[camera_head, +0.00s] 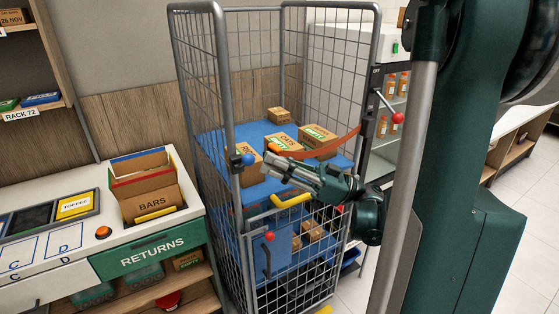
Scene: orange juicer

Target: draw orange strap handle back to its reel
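The orange strap (320,151) stretches across the cage's open front, sagging slightly. Its right end meets a dark reel housing (368,128) on the right post. A dark catch with a blue knob (248,159) is on the left post, a little left of the handle and fingertips.
The wire roll cage (225,80) holds cartons (281,141) on a blue shelf (212,140). A yellow handle (291,201) and red knob (269,236) are on the lower gate. A red-tipped lever (397,118) projects at right. The returns counter (185,195) stands close on the left.

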